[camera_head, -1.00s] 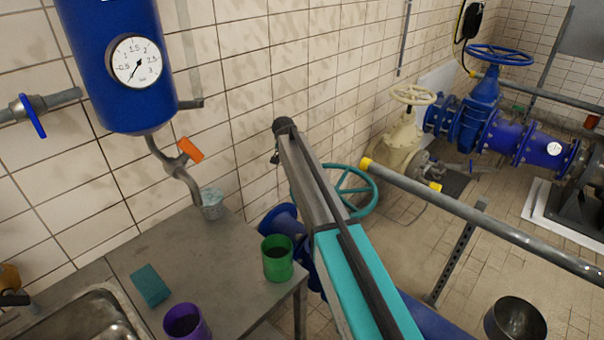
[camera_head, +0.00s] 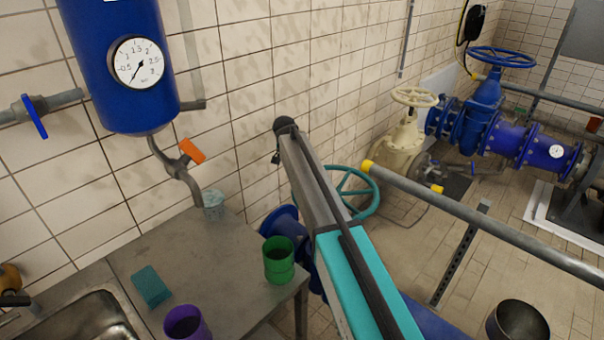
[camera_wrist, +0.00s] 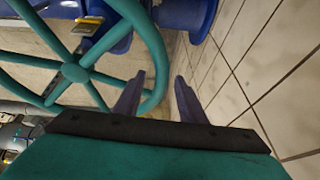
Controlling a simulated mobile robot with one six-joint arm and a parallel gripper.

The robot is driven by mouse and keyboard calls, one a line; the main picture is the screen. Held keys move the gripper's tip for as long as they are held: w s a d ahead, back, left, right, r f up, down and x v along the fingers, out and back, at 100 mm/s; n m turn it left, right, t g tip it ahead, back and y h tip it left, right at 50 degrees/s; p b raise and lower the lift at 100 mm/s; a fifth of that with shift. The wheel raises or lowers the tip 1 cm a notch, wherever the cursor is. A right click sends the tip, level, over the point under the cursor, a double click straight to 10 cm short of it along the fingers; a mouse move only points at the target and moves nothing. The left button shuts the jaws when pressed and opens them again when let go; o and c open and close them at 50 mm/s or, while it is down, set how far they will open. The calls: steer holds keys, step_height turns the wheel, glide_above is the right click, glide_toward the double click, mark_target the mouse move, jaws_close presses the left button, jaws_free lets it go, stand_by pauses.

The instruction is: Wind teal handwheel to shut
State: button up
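The teal handwheel (camera_head: 372,200) stands near the tiled wall, partly hidden behind my arm in the head view. In the wrist view its teal rim and spokes (camera_wrist: 75,72) fill the upper left. My gripper (camera_wrist: 159,78) is open, with its two dark fingers apart. The right part of the rim shows between the fingertips in the picture, closer to the left finger. I cannot tell whether a finger touches it. The head view does not clearly show my fingers. The blue valve body (camera_head: 283,225) below the wheel is mostly hidden by my arm and the bench.
The tiled wall (camera_wrist: 250,70) is close to the right of my fingers. A grey rail with a yellow end (camera_head: 470,215) runs just right of the wheel. A metal bench (camera_head: 185,250) holds a green cup (camera_head: 279,262) and a purple cup (camera_head: 186,323).

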steer(key=b+v, duration=0.2)
steer(key=v, duration=1.1)
steer(key=shift+b, duration=0.4)
steer(key=shift+c, duration=0.3)
jaws_close()
steer(key=s+d+f+n+y+b, duration=0.1)
steer(key=d+n, duration=0.8)
steer(key=d, duration=1.7)
steer(key=shift+s+f+y+b, duration=0.25)
steer(key=shift+s+y+b, duration=0.2)
steer(key=shift+y+b, duration=0.5)
steer(key=shift+d, duration=0.1)
